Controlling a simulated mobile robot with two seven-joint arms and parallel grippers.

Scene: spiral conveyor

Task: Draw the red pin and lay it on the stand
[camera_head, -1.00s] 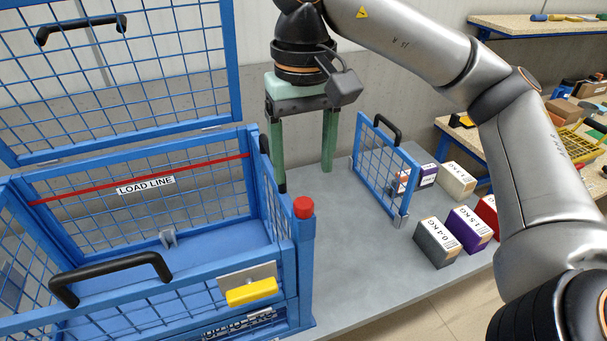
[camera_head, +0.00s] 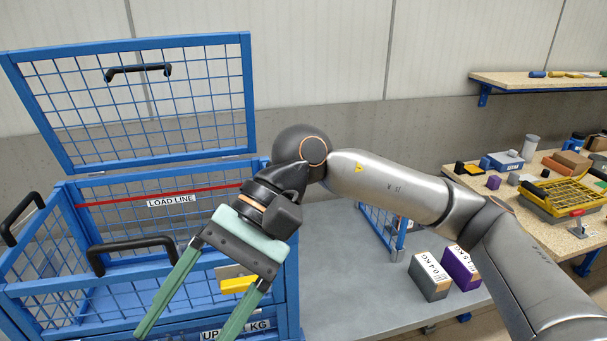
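The red pin is not visible in the current view; the front right corner of the blue mesh cage (camera_head: 292,300) is partly covered by my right arm and gripper. My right gripper (camera_head: 188,332) has two long green fingers, spread wide apart with nothing between them. It hangs tilted in front of the cage's front right part, pointing down and left. A yellow block (camera_head: 238,285) on a metal plate shows between its fingers. A grey tabletop (camera_head: 345,300) lies under the cage and boxes; I cannot tell whether it is the stand. My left gripper is out of view.
The cage's mesh lid (camera_head: 140,105) stands open. A black handle (camera_head: 130,248) rises at the cage's front. A blue mesh panel (camera_head: 388,228) stands behind my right arm. A grey box (camera_head: 430,277) and a purple box (camera_head: 461,268) sit on the right of the tabletop.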

